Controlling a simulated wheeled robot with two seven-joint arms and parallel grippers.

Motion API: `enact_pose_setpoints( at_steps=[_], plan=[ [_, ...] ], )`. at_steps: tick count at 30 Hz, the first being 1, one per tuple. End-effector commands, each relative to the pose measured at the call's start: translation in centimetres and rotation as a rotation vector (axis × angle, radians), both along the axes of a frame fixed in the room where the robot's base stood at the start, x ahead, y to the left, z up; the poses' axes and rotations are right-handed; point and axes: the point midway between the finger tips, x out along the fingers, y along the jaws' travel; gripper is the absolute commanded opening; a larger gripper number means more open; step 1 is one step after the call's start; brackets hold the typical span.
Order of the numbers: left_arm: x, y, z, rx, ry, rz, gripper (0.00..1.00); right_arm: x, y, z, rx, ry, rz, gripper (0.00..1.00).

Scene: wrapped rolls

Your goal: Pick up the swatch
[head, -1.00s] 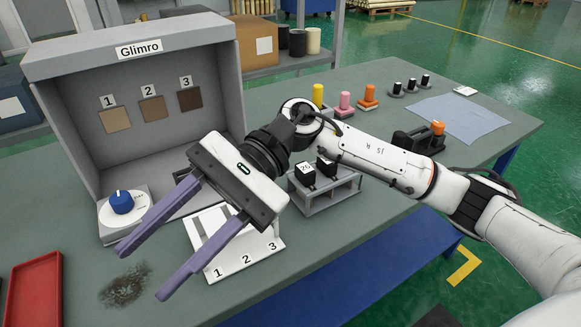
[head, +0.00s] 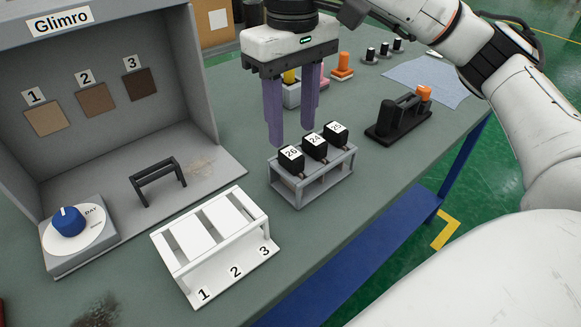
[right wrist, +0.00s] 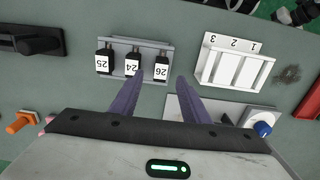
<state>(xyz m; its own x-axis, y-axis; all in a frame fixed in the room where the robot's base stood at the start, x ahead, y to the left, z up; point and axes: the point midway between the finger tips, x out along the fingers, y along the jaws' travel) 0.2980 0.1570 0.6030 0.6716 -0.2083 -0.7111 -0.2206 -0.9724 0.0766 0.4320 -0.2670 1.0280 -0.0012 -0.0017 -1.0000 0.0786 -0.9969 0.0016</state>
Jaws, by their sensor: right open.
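Three black-topped pieces with white labels stand in a grey rack (head: 312,185): 26 (head: 291,157), 24 (head: 314,148) and 25 (head: 336,133). Three flat brown swatches, 1 (head: 46,118), 2 (head: 95,100) and 3 (head: 141,84), are on the back wall of the Glimro booth. I cannot tell which is the swatch meant. My right gripper (head: 292,138) is open and empty, its purple fingers pointing down at the rack. In the right wrist view, piece 26 (right wrist: 161,69) appears between the fingertips (right wrist: 160,78), apart from them. My left gripper is out of view.
A white stand (head: 258,258) marked 1, 2, 3 stands left of the rack. A small black stand (head: 158,183) and a blue dial (head: 68,221) are at the booth. A black holder (head: 397,119) with an orange-topped item stands to the right.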

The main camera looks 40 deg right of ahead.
Motion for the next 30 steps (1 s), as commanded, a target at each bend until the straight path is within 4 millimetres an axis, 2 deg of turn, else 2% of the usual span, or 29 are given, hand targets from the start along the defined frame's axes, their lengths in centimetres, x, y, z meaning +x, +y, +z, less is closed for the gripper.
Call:
enact_pose_setpoints(
  at_steps=[12, 20, 23, 28, 30],
  plan=[
    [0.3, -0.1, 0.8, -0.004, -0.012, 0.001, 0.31, -0.1, 0.1, -4.9, 0.002, 0.0, -0.001, 0.42],
    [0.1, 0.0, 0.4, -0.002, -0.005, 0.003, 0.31, 0.0, 0.1, -5.3, 0.002, -0.001, -0.001, 0.42],
    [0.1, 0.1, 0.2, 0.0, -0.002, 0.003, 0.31, 0.0, 0.1, -5.3, 0.002, -0.001, -0.001, 0.29],
    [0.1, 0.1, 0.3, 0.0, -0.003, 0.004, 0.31, 0.0, 0.1, -5.3, 0.002, -0.001, -0.001, 0.0],
    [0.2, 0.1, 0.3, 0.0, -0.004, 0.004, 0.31, 0.0, 0.1, -5.3, 0.002, -0.002, -0.001, 0.0]
  ],
)
